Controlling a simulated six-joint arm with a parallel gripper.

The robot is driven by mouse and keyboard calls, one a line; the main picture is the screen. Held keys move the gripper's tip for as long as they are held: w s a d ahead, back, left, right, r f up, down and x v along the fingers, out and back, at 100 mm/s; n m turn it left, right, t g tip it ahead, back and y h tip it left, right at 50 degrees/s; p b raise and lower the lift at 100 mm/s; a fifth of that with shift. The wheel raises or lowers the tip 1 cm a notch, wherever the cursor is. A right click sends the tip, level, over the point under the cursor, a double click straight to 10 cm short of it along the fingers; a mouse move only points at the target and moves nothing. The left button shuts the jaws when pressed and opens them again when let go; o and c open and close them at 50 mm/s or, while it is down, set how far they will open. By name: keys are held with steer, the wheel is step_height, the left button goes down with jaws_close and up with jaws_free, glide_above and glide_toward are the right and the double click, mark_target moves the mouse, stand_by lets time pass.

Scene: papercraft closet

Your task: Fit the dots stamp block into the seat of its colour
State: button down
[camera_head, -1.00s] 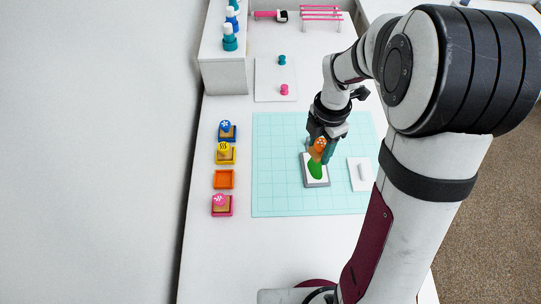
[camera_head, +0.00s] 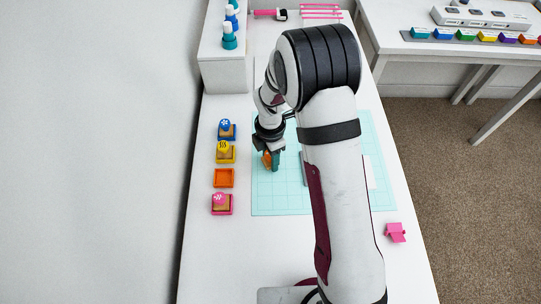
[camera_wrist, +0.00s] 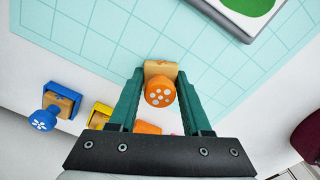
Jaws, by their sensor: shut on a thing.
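The dots stamp block has a wooden body and an orange round top with white dots, seen in the wrist view (camera_wrist: 160,92). My gripper (camera_wrist: 158,85) is shut on it, with one green finger on each side. In the head view, my gripper (camera_head: 271,160) holds the orange block (camera_head: 266,160) over the left part of the cutting mat. The empty orange seat (camera_head: 223,178) lies on the table left of the mat, between the yellow and pink seats. In the wrist view, the orange seat (camera_wrist: 147,128) is mostly hidden behind my gripper.
A blue stamp in its seat (camera_head: 227,131), a yellow one (camera_head: 226,152) and a pink one (camera_head: 221,204) line up with the orange seat. The teal cutting mat (camera_head: 285,195) is right of them. A white shelf with bottles (camera_head: 224,70) stands behind. A pink object (camera_head: 395,232) lies at the right.

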steer(key=shift+f, duration=0.3)
steer(key=shift+c, duration=1.8)
jaws_free()
step_height(320, 180, up, 16)
steer(key=d, duration=0.1)
steer(key=s+d+r+m+y, duration=0.1)
steer(key=s+d+r+m, duration=0.1)
steer(key=s+m, duration=1.1)
steer(key=s+d+r+m, duration=0.2)
steer(key=s+r+m, duration=0.1)
steer(key=s+m, duration=0.9)
steer(key=m, duration=0.3)
steer(key=shift+s+d+r+m+y, duration=0.2)
steer(key=shift+s+d+m+y, duration=0.05)
steer(key=shift+s+m+y, duration=0.15)
